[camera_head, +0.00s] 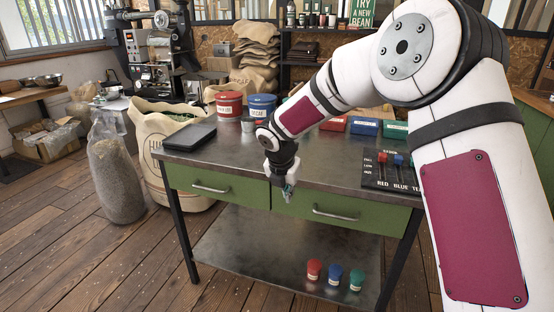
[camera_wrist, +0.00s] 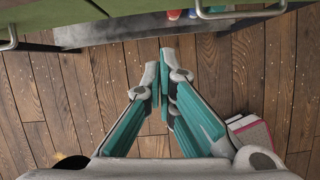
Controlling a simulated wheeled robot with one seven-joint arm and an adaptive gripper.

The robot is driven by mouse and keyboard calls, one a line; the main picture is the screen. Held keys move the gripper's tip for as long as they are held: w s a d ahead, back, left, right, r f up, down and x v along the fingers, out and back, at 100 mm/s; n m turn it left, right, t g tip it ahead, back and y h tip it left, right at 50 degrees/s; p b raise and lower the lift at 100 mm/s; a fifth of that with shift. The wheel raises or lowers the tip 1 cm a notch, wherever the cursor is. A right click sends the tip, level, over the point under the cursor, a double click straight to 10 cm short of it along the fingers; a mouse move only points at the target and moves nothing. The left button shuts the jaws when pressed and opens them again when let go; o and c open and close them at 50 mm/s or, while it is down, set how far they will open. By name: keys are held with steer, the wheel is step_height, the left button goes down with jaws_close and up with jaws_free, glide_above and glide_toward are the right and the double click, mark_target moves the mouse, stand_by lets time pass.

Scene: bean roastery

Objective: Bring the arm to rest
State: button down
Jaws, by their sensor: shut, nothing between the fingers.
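My gripper (camera_head: 287,193) hangs pointing down in front of the front edge of the metal-topped table (camera_head: 240,168), near the gap between its two green drawers. In the wrist view my gripper (camera_wrist: 164,58) has its two teal fingers together at the tips with nothing between them. Below the fingertips there is only wooden floor. My white arm with maroon panels reaches in from the right and hides part of the tabletop.
On the table stand a black scale (camera_head: 189,136), a red tin (camera_head: 229,104), a blue tin (camera_head: 262,105) and a labelled board (camera_head: 391,170). Red, blue and green cups (camera_head: 336,274) sit on the lower shelf. Both drawers (camera_head: 330,211) look closed, with protruding handles. Floor at left is mostly free.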

steer(key=s+d+r+m+p, duration=0.2)
steer(key=s+d+r+m, duration=0.25)
steer(key=s+r, duration=0.25)
steer(key=s+d+r+m+h+p, duration=0.1)
steer(key=s+d+r+m, duration=0.2)
steer(key=s+r+m, duration=0.35)
steer(key=s+d+r+m+p, duration=0.2)
steer(key=s+d+r+m, duration=0.2)
steer(key=s+r, duration=0.4)
steer(key=s+d+r+m+y+p, duration=0.1)
steer(key=s+r+m+p, duration=0.1)
steer(key=s+m, duration=0.5)
steer(key=s+d+r+m+y+p, duration=0.1)
steer(key=s+m, duration=0.7)
steer(key=s, duration=0.9)
step_height(320, 180, up, 2)
steer(key=shift+s+d+m+y+p, duration=0.3)
steer(key=shift+s+d+y+p, duration=0.1)
steer(key=shift+p, duration=0.5)
